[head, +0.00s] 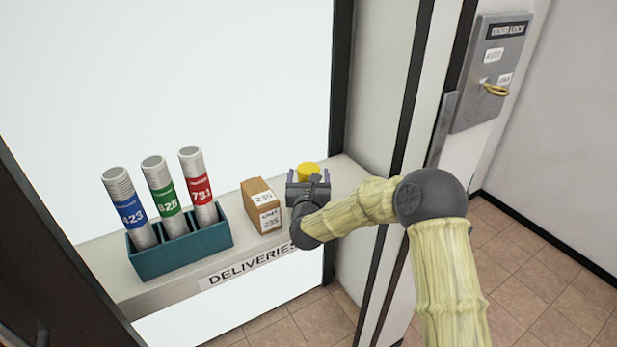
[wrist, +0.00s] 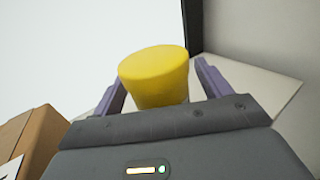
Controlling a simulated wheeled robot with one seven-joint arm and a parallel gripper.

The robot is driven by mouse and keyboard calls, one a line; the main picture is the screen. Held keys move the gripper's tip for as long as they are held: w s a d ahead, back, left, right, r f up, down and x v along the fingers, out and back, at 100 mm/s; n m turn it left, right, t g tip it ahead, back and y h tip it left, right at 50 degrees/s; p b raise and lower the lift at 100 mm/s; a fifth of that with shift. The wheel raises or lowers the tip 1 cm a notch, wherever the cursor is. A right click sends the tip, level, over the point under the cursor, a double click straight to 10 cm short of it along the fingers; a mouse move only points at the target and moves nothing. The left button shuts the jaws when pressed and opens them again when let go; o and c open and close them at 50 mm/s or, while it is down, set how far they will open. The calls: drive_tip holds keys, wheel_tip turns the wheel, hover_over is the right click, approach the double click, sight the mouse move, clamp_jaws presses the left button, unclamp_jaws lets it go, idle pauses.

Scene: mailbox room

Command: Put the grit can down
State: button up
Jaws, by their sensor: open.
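The grit can, a yellow cylinder (head: 309,171), stands on the deliveries shelf (head: 342,174) near its right end. In the wrist view the yellow can (wrist: 155,76) stands between the two purple fingers. My gripper (head: 308,177) is open around it, with a gap between the can and the right finger. The left finger is close to the can, and I cannot tell whether they touch. The can's lower part is hidden behind the gripper body, so its contact with the shelf does not show clearly.
A cardboard box (head: 262,205) marked 235 stands just left of the gripper. Further left, a teal rack (head: 182,253) holds three labelled tubes. A wall panel with a brass handle (head: 495,90) is at the upper right. Some shelf is bare right of the can.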

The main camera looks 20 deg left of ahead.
drive_tip(key=shift+r, duration=0.15)
drive_tip(key=shift+s+d, duration=0.1)
drive_tip(key=shift+s, duration=0.2)
drive_tip(key=v, duration=1.1)
drive_tip(key=shift+s, duration=0.15)
drive_tip(key=shift+d, duration=0.1)
